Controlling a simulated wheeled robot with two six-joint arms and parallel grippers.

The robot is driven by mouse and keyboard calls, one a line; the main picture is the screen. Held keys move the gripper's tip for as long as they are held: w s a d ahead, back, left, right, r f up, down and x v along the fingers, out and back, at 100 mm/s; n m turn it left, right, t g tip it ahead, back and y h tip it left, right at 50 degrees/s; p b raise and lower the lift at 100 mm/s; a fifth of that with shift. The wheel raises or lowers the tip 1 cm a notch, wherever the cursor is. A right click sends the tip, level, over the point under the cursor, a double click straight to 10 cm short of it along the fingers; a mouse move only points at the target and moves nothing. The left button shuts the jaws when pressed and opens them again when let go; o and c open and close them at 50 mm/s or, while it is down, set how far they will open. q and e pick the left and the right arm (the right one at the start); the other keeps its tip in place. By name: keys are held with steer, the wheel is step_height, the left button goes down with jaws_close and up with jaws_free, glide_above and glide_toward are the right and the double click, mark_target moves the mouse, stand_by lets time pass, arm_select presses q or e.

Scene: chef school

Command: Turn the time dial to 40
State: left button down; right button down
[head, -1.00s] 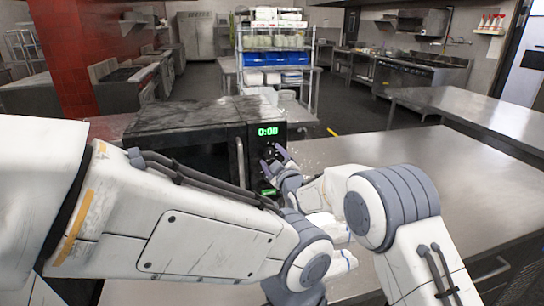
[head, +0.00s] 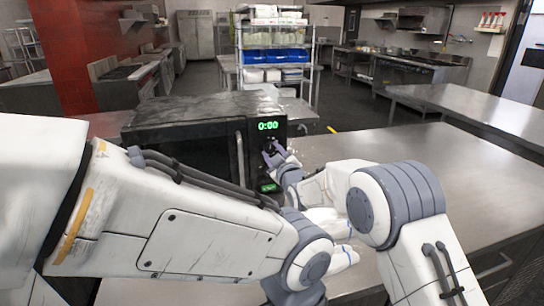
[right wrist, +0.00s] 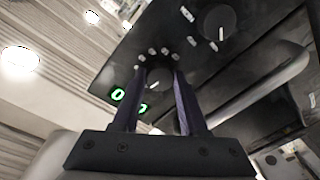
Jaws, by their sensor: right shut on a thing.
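The dark microwave (head: 185,112) stands on the steel counter, with a green display (head: 268,126) reading 0:00 on its right-hand panel. My right gripper (head: 271,152) is at that panel, just below the display. In the right wrist view its two fingers (right wrist: 160,75) stand on either side of a round dark dial (right wrist: 160,82), ringed by pale marks, and are shut on it. A second dial (right wrist: 220,22) with a white pointer line is farther along the panel. The left arm crosses the front of the head view; its gripper is not visible.
The microwave's vertical door handle (head: 240,160) is close left of my right gripper. The steel counter (head: 400,165) to the right is clear. A wire shelf (head: 275,60) with blue bins stands behind. My left arm hides part of the microwave front.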

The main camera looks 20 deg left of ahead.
steer(key=m+b, duration=0.1)
steer(key=m, duration=0.1)
steer(key=m+b, duration=0.1)
steer(key=b, duration=0.1)
steer(key=m+b, duration=0.2)
steer(key=shift+s+a+f+m, duration=0.1)
steer(key=shift+f+m, duration=0.2)
steer(key=shift+f, duration=0.05)
steer(key=m+b, duration=0.4)
steer(key=m, duration=0.1)
steer(key=shift+m+t+b, duration=0.3)
steer(key=shift+b, duration=0.05)
steer(key=m+b, duration=0.2)
steer(key=m, duration=0.1)
steer(key=m+b, duration=0.2)
steer(key=m, duration=0.1)
steer(key=shift+s+a+m+t+h, duration=0.1)
steer(key=shift+a+m+t+h, duration=0.05)
steer(key=shift+m+t+h, duration=0.2)
steer(key=m+b, duration=0.3)
steer(key=m, duration=0.2)
steer(key=shift+r+m+h+b, duration=0.15)
steer(key=shift+m+h+b, duration=0.2)
steer(key=shift+c, duration=2.2)
jaws_free()
steer(key=shift+r, duration=0.1)
steer(key=shift+s, duration=0.1)
steer(key=b+v, duration=0.2)
steer(key=v, duration=0.8)
steer(key=shift+s, duration=0.15)
